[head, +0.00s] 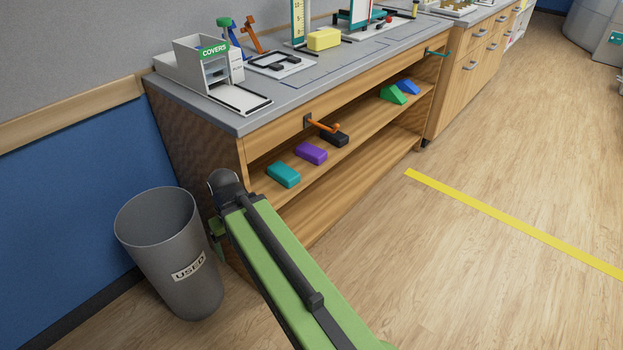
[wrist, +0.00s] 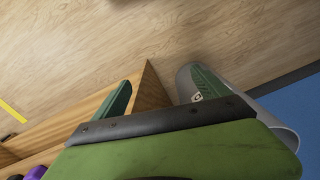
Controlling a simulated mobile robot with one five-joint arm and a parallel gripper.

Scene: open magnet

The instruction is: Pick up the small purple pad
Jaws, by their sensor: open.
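The small purple pad (head: 311,153) lies flat on the upper open shelf of the counter, between a teal pad (head: 284,175) and a black pad (head: 335,138). In the wrist view, part of the purple pad (wrist: 38,173) shows at the lower left edge. My gripper (wrist: 160,80) is open and empty, its two green fingers wide apart. It is near the counter's left end, beside the grey bin and apart from the pads. In the head view my arm hides most of the gripper.
A grey bin (head: 168,250) labelled USED stands left of the counter. An orange handle (head: 322,126) juts out above the shelf near the pads. Green (head: 392,94) and blue (head: 408,87) wedges lie farther along it. The floor in front is clear, with a yellow line (head: 500,216).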

